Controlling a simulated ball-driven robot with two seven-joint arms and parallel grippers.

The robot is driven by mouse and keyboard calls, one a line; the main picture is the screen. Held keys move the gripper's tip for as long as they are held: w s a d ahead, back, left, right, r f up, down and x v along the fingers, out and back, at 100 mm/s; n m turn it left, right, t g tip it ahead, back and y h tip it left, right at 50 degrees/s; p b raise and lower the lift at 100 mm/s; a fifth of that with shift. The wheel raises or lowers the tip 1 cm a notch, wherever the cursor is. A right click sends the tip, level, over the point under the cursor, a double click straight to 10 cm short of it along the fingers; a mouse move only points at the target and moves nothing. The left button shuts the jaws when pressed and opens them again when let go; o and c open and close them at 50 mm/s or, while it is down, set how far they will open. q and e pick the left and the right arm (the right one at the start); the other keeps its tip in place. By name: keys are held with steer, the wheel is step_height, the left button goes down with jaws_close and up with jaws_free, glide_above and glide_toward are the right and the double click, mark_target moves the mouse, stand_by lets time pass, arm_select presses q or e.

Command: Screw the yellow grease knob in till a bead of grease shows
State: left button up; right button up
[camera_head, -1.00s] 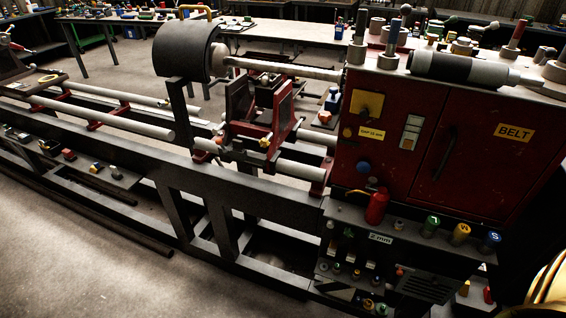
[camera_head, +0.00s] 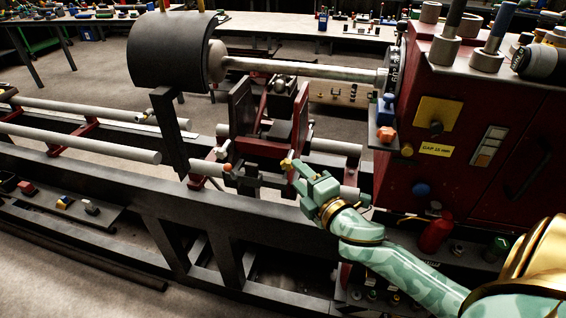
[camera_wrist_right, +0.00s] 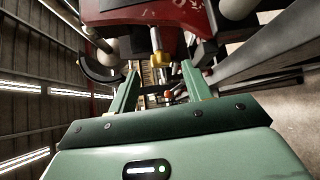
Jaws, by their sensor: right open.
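The small yellow grease knob (camera_head: 287,164) sits on the front of the red carriage (camera_head: 299,127) on the lathe. In the right wrist view the yellow knob (camera_wrist_right: 160,60) shows on a short stem under the red part, between the two fingertips in the picture. My right gripper (camera_head: 299,175) is open, with its fingertips close beside the knob. Its jaws (camera_wrist_right: 160,72) look empty in the wrist view; I cannot tell whether they touch the knob. No grease bead can be made out. My left gripper is out of view.
Pale rails (camera_head: 85,143) run left. An orange knob (camera_head: 227,168) is left of the yellow one.

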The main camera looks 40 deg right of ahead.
mark_target(290, 168)
steer(key=w, duration=0.2)
steer(key=w+b, duration=0.1)
steer(key=w, duration=0.5)
steer(key=shift+d+f+b, duration=0.3)
steer(key=shift+b, duration=0.05)
steer(key=c, duration=1)
